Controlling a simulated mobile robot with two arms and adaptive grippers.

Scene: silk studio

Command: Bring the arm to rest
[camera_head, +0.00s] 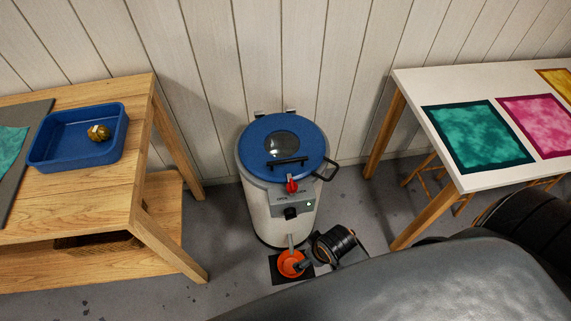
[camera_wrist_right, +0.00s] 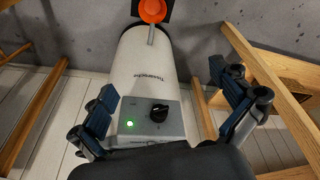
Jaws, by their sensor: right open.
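My right gripper (camera_wrist_right: 163,80) shows in the right wrist view with its two dark fingers spread wide apart. It is open and nothing is between the fingertips except the view of the white steamer (camera_wrist_right: 150,68) beyond. In the head view a large dark grey part of my own body covers the lower right, and I cannot make out the right gripper's fingers there. The steamer (camera_head: 266,215) stands upright on the floor against the wall, with its blue lid (camera_head: 305,137) down. My left gripper is in neither view.
A wooden table (camera_head: 120,180) at left holds a blue tray (camera_head: 75,155) with a gold-brown lump inside. A white-topped table (camera_head: 410,85) at right carries coloured cloths. Grey floor lies between the tables.

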